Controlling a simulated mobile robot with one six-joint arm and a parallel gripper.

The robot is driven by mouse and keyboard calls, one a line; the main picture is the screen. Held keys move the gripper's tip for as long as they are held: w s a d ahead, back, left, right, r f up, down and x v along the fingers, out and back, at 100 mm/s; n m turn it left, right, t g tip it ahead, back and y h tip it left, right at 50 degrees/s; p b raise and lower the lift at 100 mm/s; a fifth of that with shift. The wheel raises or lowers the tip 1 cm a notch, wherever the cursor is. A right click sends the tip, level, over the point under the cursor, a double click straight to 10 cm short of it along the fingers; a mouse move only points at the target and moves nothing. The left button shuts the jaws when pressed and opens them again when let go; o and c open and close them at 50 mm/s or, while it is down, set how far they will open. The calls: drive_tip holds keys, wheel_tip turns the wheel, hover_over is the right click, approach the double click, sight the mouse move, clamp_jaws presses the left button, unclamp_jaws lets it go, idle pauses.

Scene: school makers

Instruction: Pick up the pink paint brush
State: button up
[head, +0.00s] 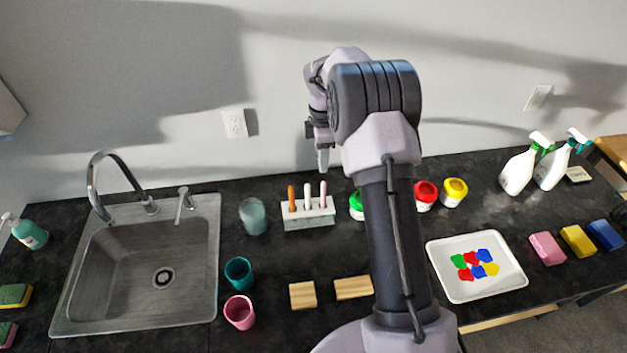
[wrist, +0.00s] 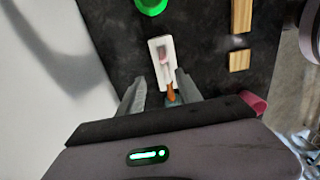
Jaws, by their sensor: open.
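The pink paint brush (head: 323,194) stands upright at the right end of a white holder (head: 295,223). A white brush (head: 307,196) and an orange brush (head: 292,198) stand to its left. My gripper (head: 322,165) is above and behind the holder, with its fingers pointing down. In the wrist view my gripper (wrist: 160,78) is open, and the holder (wrist: 154,46) shows between and beyond its fingers. There the pink brush (wrist: 163,58) overlaps the other brushes, and the orange brush (wrist: 170,92) is nearest the camera. No brush is visibly gripped.
A glass jar (head: 253,216) stands left of the holder. A green paint pot (head: 356,204), partly hidden by my arm, stands to its right. Two wooden blocks (head: 302,295) lie in front, and a paint tray (head: 437,262) is further right. The wall is close behind.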

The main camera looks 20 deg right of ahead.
drive_tip(key=b, duration=0.2)
approach(323, 193)
drive_tip(key=f, duration=0.2)
drive_tip(key=w+f, duration=0.1)
drive_tip(key=f, duration=0.2)
drive_tip(key=shift+w+f, duration=0.2)
drive_tip(key=f, duration=0.2)
drive_tip(key=f+b, duration=0.1)
drive_tip(key=f, duration=0.3)
drive_tip(key=shift+s+d, duration=0.25)
drive_tip(key=shift+s, duration=0.05)
drive_tip(key=shift+r, duration=0.15)
clamp_jaws()
